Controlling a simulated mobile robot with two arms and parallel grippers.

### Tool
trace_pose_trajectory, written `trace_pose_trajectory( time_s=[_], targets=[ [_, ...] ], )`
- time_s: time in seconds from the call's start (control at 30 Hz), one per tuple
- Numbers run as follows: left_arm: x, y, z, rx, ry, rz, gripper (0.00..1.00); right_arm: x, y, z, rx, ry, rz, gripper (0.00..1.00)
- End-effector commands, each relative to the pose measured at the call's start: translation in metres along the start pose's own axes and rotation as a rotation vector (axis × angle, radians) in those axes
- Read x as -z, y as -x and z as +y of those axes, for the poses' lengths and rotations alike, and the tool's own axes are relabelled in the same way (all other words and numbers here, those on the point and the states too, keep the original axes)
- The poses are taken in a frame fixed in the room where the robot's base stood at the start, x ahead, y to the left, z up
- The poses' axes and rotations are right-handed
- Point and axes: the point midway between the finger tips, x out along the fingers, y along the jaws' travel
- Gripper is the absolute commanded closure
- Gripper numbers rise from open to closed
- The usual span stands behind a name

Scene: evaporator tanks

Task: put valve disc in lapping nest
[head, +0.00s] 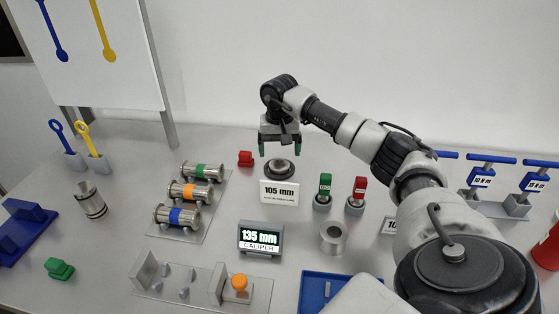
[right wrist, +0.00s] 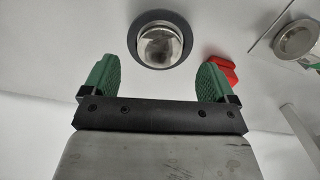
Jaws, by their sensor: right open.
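A shiny round metal piece, which looks like the valve disc (right wrist: 160,46), sits within a dark round ring, which looks like the lapping nest (right wrist: 138,25), in the right wrist view. In the head view the dark ring (head: 279,174) with metal at its centre stands behind the 105 mm sign. I cannot tell how deep the metal piece sits. My right gripper (head: 281,147) is open and empty, pointing down above it. In the right wrist view its green fingers (right wrist: 158,76) are wide apart, with the metal piece beyond the tips. My left gripper is out of view.
A 105 mm sign (head: 279,193) stands just in front. A red block (head: 245,158) lies close on the left. Banded metal spools (head: 190,192) lie further left. Green (head: 324,188) and red (head: 358,192) handled tools stand right. A caliper display (head: 260,239) stands nearer.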

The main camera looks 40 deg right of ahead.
Motion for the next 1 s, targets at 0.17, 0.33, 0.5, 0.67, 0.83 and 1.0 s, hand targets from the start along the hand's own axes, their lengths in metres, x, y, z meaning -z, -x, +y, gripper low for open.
trace_pose_trajectory(
  time_s=[0.17, 0.33, 0.5, 0.67, 0.83, 1.0],
  targets=[
    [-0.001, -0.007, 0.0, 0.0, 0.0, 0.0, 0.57, 0.0, 0.041, -0.001, 0.003, 0.002, 0.005, 0.12],
    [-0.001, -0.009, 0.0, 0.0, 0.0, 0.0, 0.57, 0.0, 0.068, -0.001, 0.002, 0.001, 0.002, 0.12],
    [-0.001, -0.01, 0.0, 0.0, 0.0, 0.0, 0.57, 0.0, 0.081, -0.001, 0.001, 0.001, 0.0, 0.12],
    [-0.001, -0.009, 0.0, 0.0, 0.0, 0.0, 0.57, 0.0, 0.082, -0.001, 0.0, 0.001, -0.001, 0.12],
    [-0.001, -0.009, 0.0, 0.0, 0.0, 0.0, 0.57, 0.0, 0.082, -0.001, 0.0, 0.001, -0.001, 0.12],
    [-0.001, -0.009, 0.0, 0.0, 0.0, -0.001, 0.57, 0.0, 0.082, -0.001, 0.0, 0.001, -0.001, 0.12]
  ],
)
